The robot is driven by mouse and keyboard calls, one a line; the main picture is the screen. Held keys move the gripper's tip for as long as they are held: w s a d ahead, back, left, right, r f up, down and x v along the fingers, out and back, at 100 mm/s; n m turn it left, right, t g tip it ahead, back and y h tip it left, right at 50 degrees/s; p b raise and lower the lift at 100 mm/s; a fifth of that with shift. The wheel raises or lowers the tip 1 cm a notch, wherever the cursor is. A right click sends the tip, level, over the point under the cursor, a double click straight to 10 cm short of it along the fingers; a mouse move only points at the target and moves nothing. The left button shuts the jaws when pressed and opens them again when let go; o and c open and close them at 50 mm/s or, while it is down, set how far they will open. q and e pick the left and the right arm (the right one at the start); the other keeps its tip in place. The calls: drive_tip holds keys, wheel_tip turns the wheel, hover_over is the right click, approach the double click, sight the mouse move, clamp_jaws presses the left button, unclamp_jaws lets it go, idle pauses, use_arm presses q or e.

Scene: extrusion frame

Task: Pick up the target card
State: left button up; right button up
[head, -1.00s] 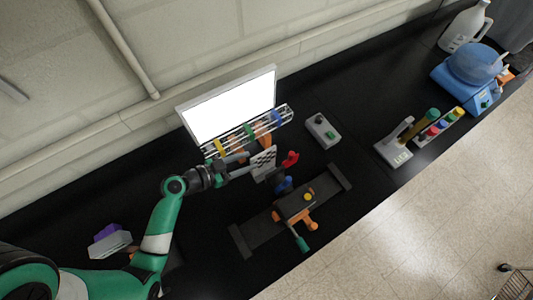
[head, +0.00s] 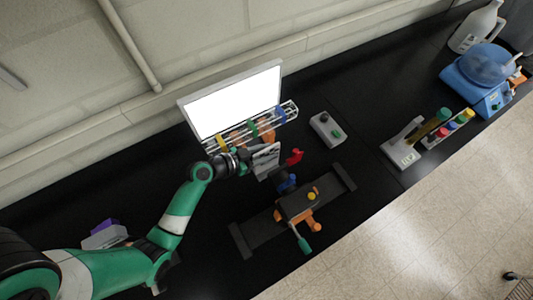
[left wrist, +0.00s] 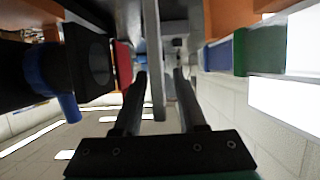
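The target card (head: 267,161) is a thin pale grey plate, standing upright between the bright panel and the black rail in the head view. My left gripper (head: 246,160) is at the card's left side, with its fingertips partly hidden there. In the left wrist view the card (left wrist: 157,70) shows nearly edge-on as a thin grey strip between the two dark fingers of my left gripper (left wrist: 161,75). Gaps show on both sides of the strip, so the fingers look open around it. My right gripper is in neither view.
The bright white panel (head: 236,105) and a wire rack (head: 262,128) with coloured parts stand behind the card. A black rail device (head: 265,229) lies in front, with a red part (head: 294,157) close by on the right. A small grey box (head: 327,129) sits farther right.

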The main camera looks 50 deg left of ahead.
use_arm(q)
clamp_jaws()
idle(1.2)
